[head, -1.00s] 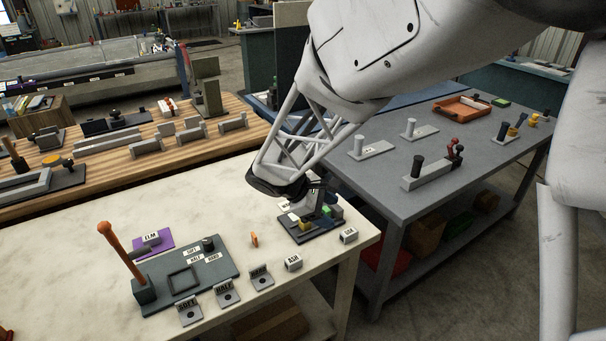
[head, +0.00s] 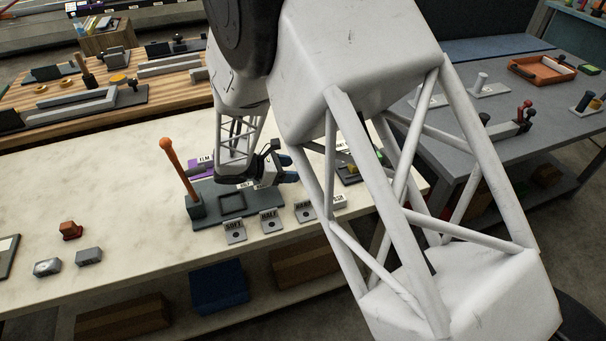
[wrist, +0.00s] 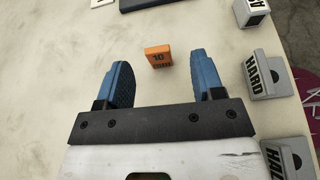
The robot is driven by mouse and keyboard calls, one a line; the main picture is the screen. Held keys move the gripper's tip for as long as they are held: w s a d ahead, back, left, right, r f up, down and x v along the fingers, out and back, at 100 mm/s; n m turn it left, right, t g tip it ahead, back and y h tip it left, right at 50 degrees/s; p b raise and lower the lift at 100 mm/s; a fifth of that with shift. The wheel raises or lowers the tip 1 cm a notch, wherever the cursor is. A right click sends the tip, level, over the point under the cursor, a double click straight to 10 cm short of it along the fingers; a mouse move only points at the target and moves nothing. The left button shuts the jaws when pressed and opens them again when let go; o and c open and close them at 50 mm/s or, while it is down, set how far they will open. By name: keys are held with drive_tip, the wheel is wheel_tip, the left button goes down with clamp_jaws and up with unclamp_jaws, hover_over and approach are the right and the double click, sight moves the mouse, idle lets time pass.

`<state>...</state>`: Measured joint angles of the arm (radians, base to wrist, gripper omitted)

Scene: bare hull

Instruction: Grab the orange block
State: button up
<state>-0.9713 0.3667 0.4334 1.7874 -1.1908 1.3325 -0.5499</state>
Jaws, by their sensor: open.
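The orange block (wrist: 158,56) is a small block with dark lettering, standing on the pale tabletop in the wrist view. It appears between my two blue fingertips, with clear space on both sides. My gripper (wrist: 161,62) is open and empty; nothing touches its pads. In the head view my gripper (head: 287,169) is over the white table, just beyond the grey labelled brackets, with its blue fingers pointing right. The orange block cannot be seen there, as my arm covers that area. How high the fingers are above the block is hard to tell.
Grey brackets labelled HARD (wrist: 267,75) and HALF (wrist: 287,155) stand right of my gripper in the wrist view. A dark green base (head: 235,218) with an upright orange handle (head: 178,170) stands left. The tabletop (head: 120,185) is largely clear on the left.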

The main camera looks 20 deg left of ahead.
drive_tip(key=shift+s+a+f, duration=0.15)
drive_tip(key=shift+a+f, duration=0.1)
drive_tip(key=shift+a, duration=0.1)
drive_tip(key=shift+x, duration=1.3)
drive_tip(key=shift+x, duration=2.6)
drive_tip(key=shift+c, duration=0.2)
drive_tip(key=c, duration=1)
